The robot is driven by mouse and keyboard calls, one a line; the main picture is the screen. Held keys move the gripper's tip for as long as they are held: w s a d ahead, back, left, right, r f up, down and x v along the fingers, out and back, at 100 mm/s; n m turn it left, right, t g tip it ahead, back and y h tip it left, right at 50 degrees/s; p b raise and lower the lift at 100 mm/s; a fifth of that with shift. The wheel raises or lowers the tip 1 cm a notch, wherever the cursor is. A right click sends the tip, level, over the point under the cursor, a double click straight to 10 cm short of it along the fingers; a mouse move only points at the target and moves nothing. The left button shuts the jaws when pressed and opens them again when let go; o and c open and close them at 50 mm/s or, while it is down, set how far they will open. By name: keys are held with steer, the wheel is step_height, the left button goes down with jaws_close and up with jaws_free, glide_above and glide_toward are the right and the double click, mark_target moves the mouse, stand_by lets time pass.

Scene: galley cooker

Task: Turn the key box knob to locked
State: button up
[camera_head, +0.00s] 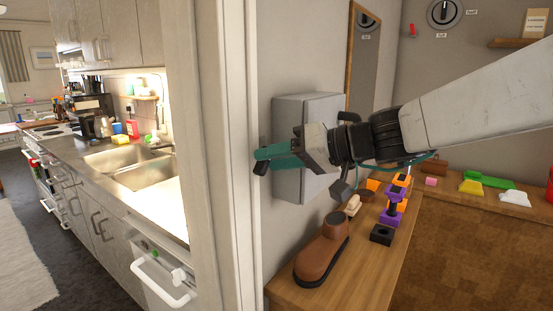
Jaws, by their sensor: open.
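A grey box (309,105), which looks like the key box, is mounted on the wall just right of the white door frame. My gripper (260,161), with teal fingers, reaches in from the right across the front of this box and points left. It is open, and I see nothing between its fingers. My gripper and wrist cover the middle of the box. I see no knob on the box's visible parts; one may be hidden behind my gripper. I cannot tell whether the gripper touches the box.
A round dial (444,13) with small labels is on the right wall. A wood-framed mirror (376,70) hangs behind my arm. Below, a wooden counter (290,291) holds a brown shoe-shaped object (322,250) and several coloured blocks. A kitchen sink (145,172) lies left of the door frame.

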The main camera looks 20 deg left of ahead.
jaws_close()
stand_by(0.4)
steer(key=m, duration=0.2)
steer(key=m+g+y, duration=0.1)
steer(key=m, duration=0.1)
steer(key=shift+w+f+g+y, duration=0.15)
steer(key=shift+f+g+y, duration=0.05)
steer(key=shift+g+y, duration=0.1)
steer(key=m+y, duration=0.1)
steer(key=m, duration=0.1)
steer(key=m+y, duration=0.1)
steer(key=m, duration=0.1)
steer(key=shift+f+g, duration=0.15)
steer(key=shift+g, duration=0.15)
steer(key=shift+m, duration=0.3)
